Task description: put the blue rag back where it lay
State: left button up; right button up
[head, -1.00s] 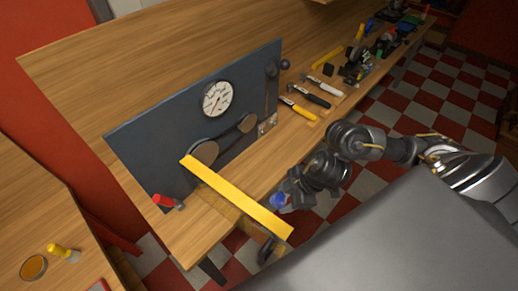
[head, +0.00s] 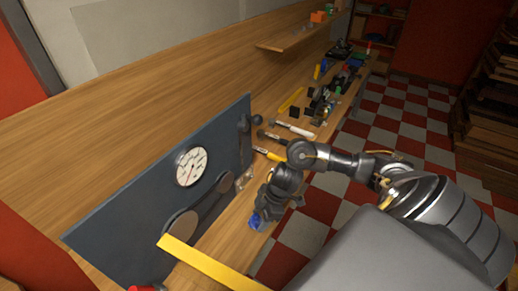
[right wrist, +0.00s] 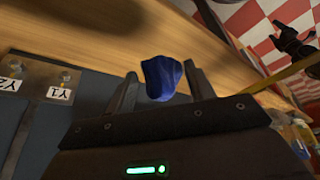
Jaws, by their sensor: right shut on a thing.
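The blue rag (head: 256,221) is a small crumpled bundle in my right gripper (head: 262,212), low at the bench's front edge in the head view. In the right wrist view the rag (right wrist: 160,78) sits between the two dark fingers (right wrist: 160,92), and its top sticks out past them. The right gripper is shut on it. The rag appears held up, apart from the bench top, though the exact height is hard to tell. My left gripper is not in view.
The wooden bench (head: 222,232) carries a dark upright panel with a white dial (head: 190,167). A yellow bar (head: 208,264) lies at the near end. Hammers (head: 294,129) and a crowd of tools (head: 330,95) lie farther along. The checkered floor right of the bench is clear.

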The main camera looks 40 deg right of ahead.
jog(key=w+f, duration=0.1)
jog(key=w+d+f, duration=0.1)
jog(key=f, duration=0.1)
jog(key=w+d+f, duration=0.1)
jog(key=shift+d+f, duration=0.15)
jog(key=shift+f, duration=0.1)
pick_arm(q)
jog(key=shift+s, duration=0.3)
pick_arm(e)
jog(key=shift+w+d+f, duration=0.3)
jog(key=shift+w+f, duration=0.05)
jog(key=shift+f, duration=0.2)
notch_tip(320, 180, down, 3)
jog(key=shift+r+p, duration=0.1)
jog(key=shift+p, duration=0.5)
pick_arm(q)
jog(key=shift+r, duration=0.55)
pick_arm(e)
jog(key=shift+f, duration=0.25)
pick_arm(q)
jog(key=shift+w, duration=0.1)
pick_arm(e)
jog(key=o, duration=1)
jog(key=shift+w, duration=0.1)
jog(key=shift+d, duration=0.1)
pick_arm(q)
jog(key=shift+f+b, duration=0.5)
jog(key=shift+b, duration=0.1)
pick_arm(e)
jog(key=v, duration=1.2)
